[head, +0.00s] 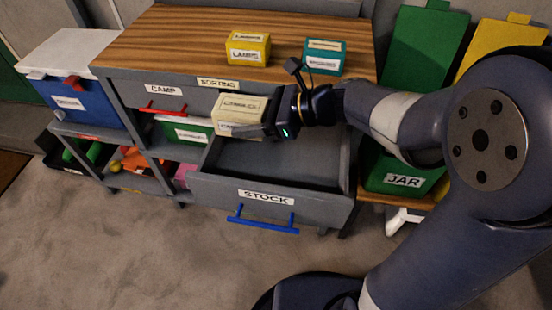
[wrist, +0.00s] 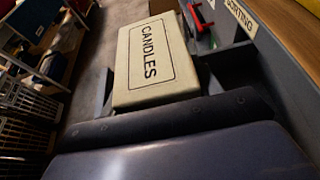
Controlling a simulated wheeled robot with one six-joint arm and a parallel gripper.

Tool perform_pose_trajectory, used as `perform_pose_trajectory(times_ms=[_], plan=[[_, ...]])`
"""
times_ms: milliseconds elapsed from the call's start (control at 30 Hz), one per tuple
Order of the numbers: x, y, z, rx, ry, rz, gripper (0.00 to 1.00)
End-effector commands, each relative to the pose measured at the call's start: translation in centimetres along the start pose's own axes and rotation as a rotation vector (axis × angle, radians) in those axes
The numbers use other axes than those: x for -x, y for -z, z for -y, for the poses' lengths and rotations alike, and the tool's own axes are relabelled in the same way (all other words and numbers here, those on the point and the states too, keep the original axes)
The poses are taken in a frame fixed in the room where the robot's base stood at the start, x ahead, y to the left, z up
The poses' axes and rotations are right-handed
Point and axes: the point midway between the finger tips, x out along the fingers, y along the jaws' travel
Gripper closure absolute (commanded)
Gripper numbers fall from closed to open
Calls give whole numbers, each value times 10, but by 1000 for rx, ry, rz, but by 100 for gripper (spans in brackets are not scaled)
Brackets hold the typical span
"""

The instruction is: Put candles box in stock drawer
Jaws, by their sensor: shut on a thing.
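The cream candles box (head: 238,112) is held in my gripper (head: 272,122), above the left part of the open stock drawer. In the wrist view the box (wrist: 152,62) shows its "CANDLES" label beyond the dark edge of my gripper (wrist: 165,118). My gripper is shut on the box; its fingertips are partly hidden. The stock drawer (head: 265,196) is pulled out, with a blue handle (head: 262,225) and a "STOCK" label on its front. The part of its inside that shows is empty.
A yellow lamps box (head: 248,50) and a teal box (head: 325,60) stand on the wooden top (head: 185,38). The camp drawer (head: 165,92) with a red handle is at left. A blue cooler (head: 80,100) stands further left. A green jar bin (head: 400,175) is at right.

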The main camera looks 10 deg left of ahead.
Motion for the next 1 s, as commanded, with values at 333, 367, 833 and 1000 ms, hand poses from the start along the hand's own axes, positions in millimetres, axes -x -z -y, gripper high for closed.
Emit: perform_pose_trajectory(times_ms=[333, 367, 833, 1000], plan=[[-17, 42, 0, -6, -1, -1, 66], [-20, 47, 0, -6, -1, -1, 66], [-43, 103, 0, -4, -1, -1, 66], [-45, 109, 0, -1, 1, 0, 66]])
